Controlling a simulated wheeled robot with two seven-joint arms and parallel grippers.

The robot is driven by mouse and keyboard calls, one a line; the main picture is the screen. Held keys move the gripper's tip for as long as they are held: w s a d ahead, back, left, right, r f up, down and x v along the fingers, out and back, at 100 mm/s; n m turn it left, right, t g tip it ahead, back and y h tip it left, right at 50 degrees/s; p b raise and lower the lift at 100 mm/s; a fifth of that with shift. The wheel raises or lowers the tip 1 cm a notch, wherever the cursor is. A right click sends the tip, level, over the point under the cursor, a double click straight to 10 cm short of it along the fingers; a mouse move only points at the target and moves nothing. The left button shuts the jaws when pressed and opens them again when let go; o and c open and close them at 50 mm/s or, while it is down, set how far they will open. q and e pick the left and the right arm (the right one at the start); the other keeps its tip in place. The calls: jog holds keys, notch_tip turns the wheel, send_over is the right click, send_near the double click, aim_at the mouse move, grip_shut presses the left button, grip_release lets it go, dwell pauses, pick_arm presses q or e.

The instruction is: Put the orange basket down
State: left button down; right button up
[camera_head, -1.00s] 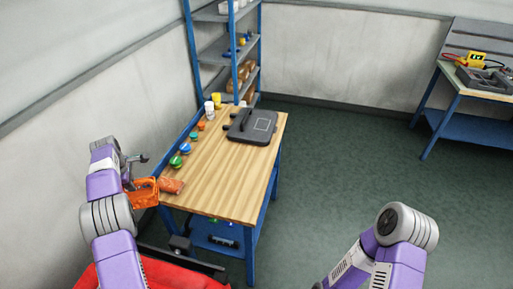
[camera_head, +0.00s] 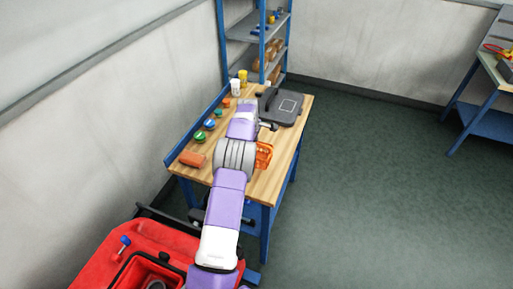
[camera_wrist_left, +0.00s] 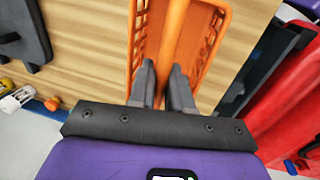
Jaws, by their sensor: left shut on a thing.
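The orange basket (camera_head: 264,155) shows at the right of my left forearm, over the wooden workbench (camera_head: 287,135) near its right edge. In the left wrist view the basket (camera_wrist_left: 212,28) fills the top middle. My left gripper (camera_wrist_left: 165,88) is shut on its central orange bar, with wood behind it. I cannot tell whether the basket touches the bench top. In the head view my arm hides part of the basket and the gripper fingers. My right gripper is out of view.
A dark grey case (camera_head: 283,107) lies at the bench's far end. A reddish-brown block (camera_head: 193,158), small coloured lids (camera_head: 204,130) and bottles line the left side. A red machine (camera_head: 150,245) stands at the near left. A blue shelf rack (camera_head: 256,35) stands behind.

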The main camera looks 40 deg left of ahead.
pick_arm(q)
notch_tip(320, 180, down, 5)
jog(key=shift+w+d+f, duration=0.1)
dwell(0.3)
jog(key=shift+f, duration=0.1)
jog(key=c, duration=1.1)
grip_release()
jog(key=shift+o, duration=0.2)
